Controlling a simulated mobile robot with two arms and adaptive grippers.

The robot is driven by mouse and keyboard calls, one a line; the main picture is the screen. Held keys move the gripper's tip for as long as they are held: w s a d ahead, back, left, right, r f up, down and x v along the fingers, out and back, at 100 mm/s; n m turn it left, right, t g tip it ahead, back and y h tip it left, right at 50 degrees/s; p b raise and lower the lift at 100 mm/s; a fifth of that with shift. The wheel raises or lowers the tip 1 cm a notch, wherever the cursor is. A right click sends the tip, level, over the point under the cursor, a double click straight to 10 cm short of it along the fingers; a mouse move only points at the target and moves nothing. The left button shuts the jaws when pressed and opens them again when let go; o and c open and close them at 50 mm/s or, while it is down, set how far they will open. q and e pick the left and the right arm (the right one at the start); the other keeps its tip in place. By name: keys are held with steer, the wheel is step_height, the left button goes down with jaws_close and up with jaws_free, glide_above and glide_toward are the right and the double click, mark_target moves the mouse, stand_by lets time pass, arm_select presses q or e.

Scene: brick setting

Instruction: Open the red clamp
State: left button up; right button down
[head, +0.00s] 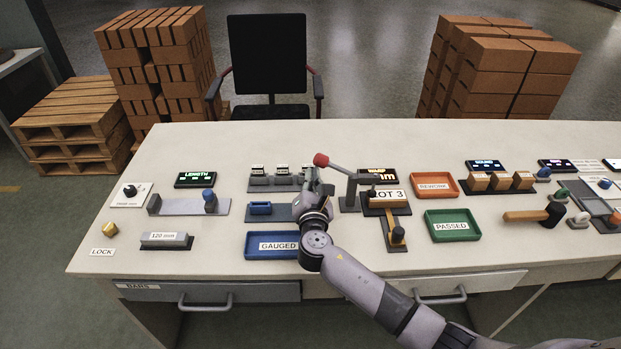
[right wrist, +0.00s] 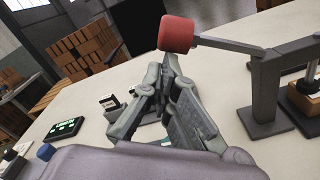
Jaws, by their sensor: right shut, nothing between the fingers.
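The red clamp has a red knob (head: 321,160) on a thin grey lever that slopes from its grey upright post (head: 351,188) up to the left. In the right wrist view the red knob (right wrist: 176,33) is close beyond my fingertips, and the post (right wrist: 268,85) stands to the right. My right gripper (head: 314,180) is shut and empty just below and left of the knob; it also shows in the right wrist view (right wrist: 167,64). I cannot tell whether the fingertips touch the knob. My left gripper is not in view.
A blue GAUGED tray (head: 264,247) is left of my right wrist. A LOT 3 block (head: 387,197) stands right of the post, near a green PASSED tray (head: 452,226) and an orange REWORK tray (head: 436,185). A mallet (head: 530,215) lies farther right.

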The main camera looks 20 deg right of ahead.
mark_target(324, 159)
steer(key=shift+r, duration=0.2)
steer(key=d+r+m, duration=0.1)
steer(key=m, duration=0.1)
steer(key=d+r+m, duration=0.1)
steer(key=r+m, duration=0.1)
steer(key=d+r+m, duration=0.1)
steer(key=r+m, duration=0.1)
steer(key=shift+s+r+p, duration=0.2)
steer(key=shift+s+p, duration=0.2)
steer(key=shift+s+d+r+m, duration=0.2)
steer(key=shift+d+r+m, duration=0.2)
steer(key=shift+d+m, duration=0.4)
steer(key=shift+s+d+r+m, duration=0.2)
steer(key=shift+d+r+m, duration=0.3)
steer(key=shift+m, duration=0.5)
steer(key=shift+s+d+r+m, duration=0.2)
steer(key=shift+d+r+m, duration=0.1)
steer(key=shift+d+m, duration=0.5)
steer(key=shift+w+a, duration=0.1)
steer(key=shift+a, duration=0.1)
